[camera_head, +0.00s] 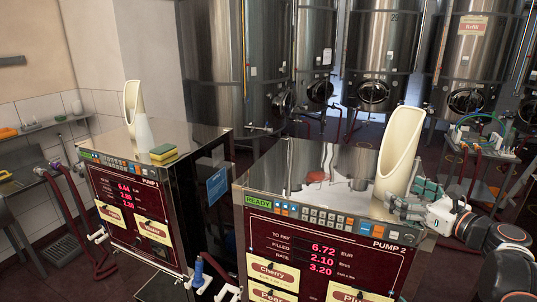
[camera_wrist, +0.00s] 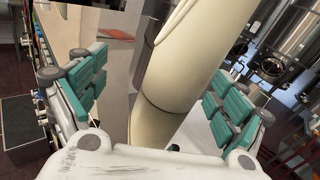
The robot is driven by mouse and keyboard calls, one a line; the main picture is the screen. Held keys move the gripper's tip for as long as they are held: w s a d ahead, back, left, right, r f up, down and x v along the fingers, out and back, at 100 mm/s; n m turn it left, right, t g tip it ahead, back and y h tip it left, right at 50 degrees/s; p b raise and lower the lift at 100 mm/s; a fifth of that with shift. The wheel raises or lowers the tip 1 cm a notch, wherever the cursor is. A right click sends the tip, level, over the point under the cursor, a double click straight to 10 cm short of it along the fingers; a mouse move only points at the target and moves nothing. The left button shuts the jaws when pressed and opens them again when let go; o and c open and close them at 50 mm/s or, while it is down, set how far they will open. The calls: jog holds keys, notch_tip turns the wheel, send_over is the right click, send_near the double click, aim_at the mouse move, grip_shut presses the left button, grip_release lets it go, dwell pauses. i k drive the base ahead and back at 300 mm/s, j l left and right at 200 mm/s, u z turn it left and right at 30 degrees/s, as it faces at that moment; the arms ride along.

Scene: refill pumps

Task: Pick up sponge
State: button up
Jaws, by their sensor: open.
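The sponge (camera_head: 163,152), yellow with a green layer, lies on the top of pump 1 (camera_head: 195,140), at the left in the head view. It is not visible in the wrist view. My gripper (camera_head: 408,200) is at the right, over the right end of pump 2's top, far from the sponge. Its teal-padded fingers are open, and in the wrist view they stand on either side of a cream scoop (camera_wrist: 180,70). I cannot tell whether they touch it. The scoop (camera_head: 399,150) stands upright on pump 2 (camera_head: 300,160).
Another cream scoop (camera_head: 132,102) and a white cone-shaped piece (camera_head: 144,130) stand beside the sponge on pump 1. A gap with a blue sign (camera_head: 217,187) separates the pumps. Steel tanks (camera_head: 384,50) stand behind. A cart with hoses (camera_head: 480,145) is at the right.

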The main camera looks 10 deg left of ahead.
aim_at(161, 153)
jog(key=u, duration=1.4)
jog(key=i+l, duration=0.05)
